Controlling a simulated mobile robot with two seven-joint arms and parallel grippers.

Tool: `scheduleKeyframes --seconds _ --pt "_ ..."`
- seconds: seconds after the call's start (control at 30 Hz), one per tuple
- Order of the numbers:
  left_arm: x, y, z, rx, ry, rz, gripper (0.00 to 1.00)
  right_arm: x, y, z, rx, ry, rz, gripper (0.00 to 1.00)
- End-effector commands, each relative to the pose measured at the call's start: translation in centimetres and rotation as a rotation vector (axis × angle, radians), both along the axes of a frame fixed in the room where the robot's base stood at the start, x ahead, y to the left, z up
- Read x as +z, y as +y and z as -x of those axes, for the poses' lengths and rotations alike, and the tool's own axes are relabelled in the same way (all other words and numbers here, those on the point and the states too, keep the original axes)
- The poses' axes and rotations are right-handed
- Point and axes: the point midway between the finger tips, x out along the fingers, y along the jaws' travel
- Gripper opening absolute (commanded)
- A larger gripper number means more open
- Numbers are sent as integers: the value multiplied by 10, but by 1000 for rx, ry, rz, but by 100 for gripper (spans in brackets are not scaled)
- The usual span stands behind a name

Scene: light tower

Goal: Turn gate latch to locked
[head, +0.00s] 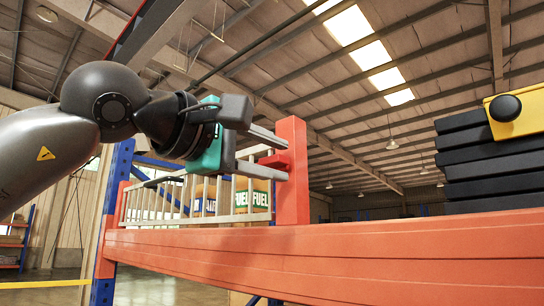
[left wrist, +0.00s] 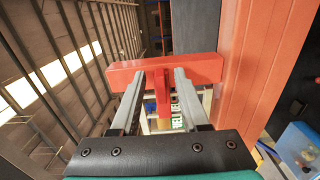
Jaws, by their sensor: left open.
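The gate latch (head: 271,160) is a small red lever at the red post (head: 293,190), in the head view. In the left wrist view the latch (left wrist: 163,102) reaches back from the post (left wrist: 200,68) between my fingers. The pale barred gate (head: 165,202) stands left of the post. My left gripper (head: 280,160) is open, its fingers above and below the latch and their tips close to the post; it also shows in the left wrist view (left wrist: 161,80). I cannot tell whether a finger touches the latch. My right gripper is not in view.
A long orange beam (head: 350,255) runs below the gate and post. Containers marked FUEL (head: 252,200) stand behind the gate bars. A stack of black slabs (head: 480,165) with a yellow block (head: 520,112) is at the right. Open space lies between post and stack.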

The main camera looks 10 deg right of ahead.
Motion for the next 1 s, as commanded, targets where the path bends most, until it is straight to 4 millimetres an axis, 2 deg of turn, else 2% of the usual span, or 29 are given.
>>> scheduleKeyframes --seconds 0.2,0.37,0.8,1.0 --pt "0 2 1 1 1 1 45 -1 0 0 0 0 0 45" --pt "-1 17 12 3 0 2 45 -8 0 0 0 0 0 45" --pt "-1 96 73 3 -1 2 45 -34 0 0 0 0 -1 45" --pt "-1 116 89 2 -1 1 45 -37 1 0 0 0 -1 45"
